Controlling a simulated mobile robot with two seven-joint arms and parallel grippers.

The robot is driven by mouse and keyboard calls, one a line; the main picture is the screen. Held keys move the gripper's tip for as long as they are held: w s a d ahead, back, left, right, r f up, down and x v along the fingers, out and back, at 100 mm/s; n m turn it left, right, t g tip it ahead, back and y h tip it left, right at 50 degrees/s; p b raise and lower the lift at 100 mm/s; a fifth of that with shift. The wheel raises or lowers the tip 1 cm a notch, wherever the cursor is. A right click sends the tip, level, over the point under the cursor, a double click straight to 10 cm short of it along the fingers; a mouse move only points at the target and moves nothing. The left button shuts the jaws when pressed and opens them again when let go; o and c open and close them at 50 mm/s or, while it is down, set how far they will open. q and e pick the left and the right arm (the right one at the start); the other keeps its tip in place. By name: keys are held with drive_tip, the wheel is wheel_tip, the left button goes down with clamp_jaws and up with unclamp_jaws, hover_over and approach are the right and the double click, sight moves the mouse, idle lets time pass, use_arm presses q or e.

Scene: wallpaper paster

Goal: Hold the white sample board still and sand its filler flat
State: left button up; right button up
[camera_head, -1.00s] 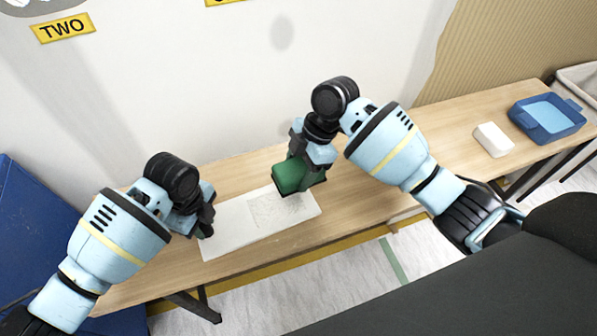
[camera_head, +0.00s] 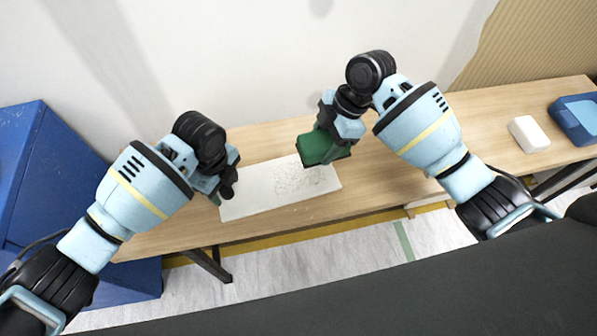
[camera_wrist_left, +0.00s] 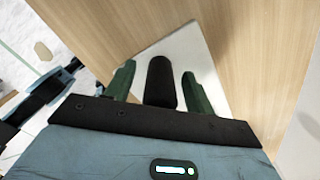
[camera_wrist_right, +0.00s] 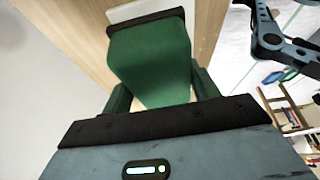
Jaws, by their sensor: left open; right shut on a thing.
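The white sample board (camera_head: 255,200) lies flat on the wooden bench, with a grey-speckled patch of filler (camera_head: 303,179) toward its right half. My left gripper (camera_head: 226,190) is at the board's left end. In the left wrist view its fingers (camera_wrist_left: 158,88) are apart over the board (camera_wrist_left: 187,48). A dark rounded piece stands between them; I cannot tell whether it touches the board. My right gripper (camera_head: 335,137) is shut on a green sanding block (camera_head: 318,148) at the board's far right edge. The block (camera_wrist_right: 150,62) has a black band; its contact with the board is hidden.
The wooden bench (camera_head: 400,190) runs along the wall. A white block (camera_head: 529,134) and a blue tray (camera_head: 578,118) sit at its right end. A blue cabinet (camera_head: 30,185) stands at the left. The bench between my right gripper and the white block is partly clear.

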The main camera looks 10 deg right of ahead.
use_arm(q)
wheel_tip(320, 180, up, 12)
drive_tip(key=shift+r, duration=0.1)
idle(0.5)
